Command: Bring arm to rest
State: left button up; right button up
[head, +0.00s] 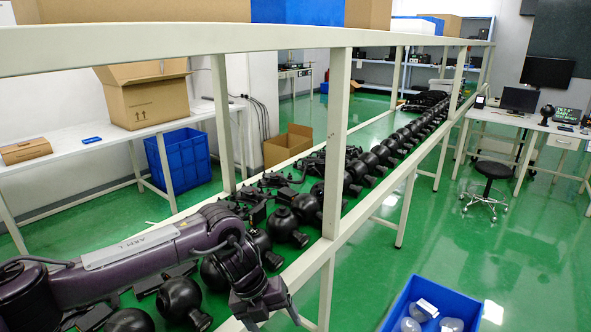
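My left arm comes in from the left, dark purple with a pale strip marked with letters along its link. It reaches over the near end of the rack shelf. My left gripper (268,310) points down at the shelf's front rail, near the bottom middle. Its fingers look spread apart, with nothing seen between them. Whether it touches the rail cannot be told. Black gimbal cameras (286,226) stand in rows on the green shelf, some partly hidden behind my arm. My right gripper is not in view.
The white rack (339,140) has uprights and a top beam close by. A blue bin (466,305) with pale round items stands at the lower right. A cardboard box (144,95) sits on a white table at the left. Green floor lies open at the right, around a black stool (494,172).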

pick_arm(q)
jog(key=w+d+f+n+t+h, duration=0.25)
jog(key=d+f+n+h, duration=0.35)
jog(key=d+f+n, duration=0.5)
jog(key=s+a+f+n+t+y, duration=0.1)
jog(key=s+a+f+n, duration=0.15)
jog(key=f, duration=0.45)
jog(key=s+a+f+n+t+y, duration=0.1)
jog(key=a+f+n, duration=0.3)
jog(key=f, duration=0.3)
jog(key=s+a+f+n+t+y, duration=0.1)
jog(key=s+a+f+n, duration=0.1)
jog(key=a+f+n, duration=0.35)
jog(key=s+a+f+n+g+y, duration=0.1)
jog(key=s+a+f, duration=0.4)
jog(key=s, duration=0.8)
jog(key=s+a+f+n+g+y, duration=0.2)
jog(key=s+a+f+n, duration=0.3)
jog(key=s+f, duration=0.5)
jog(key=s+a+f+n+g+y, duration=0.1)
jog(key=s+a+f+n+y, duration=0.2)
jog(key=s, duration=1.5)
jog(key=a+f+n, duration=0.1)
jog(key=a+f, duration=0.3)
jog(key=shift+a+f+y, duration=0.15)
jog(key=shift+a+y, duration=0.05)
jog(key=shift+y, duration=0.2)
jog(key=shift+g, duration=0.25)
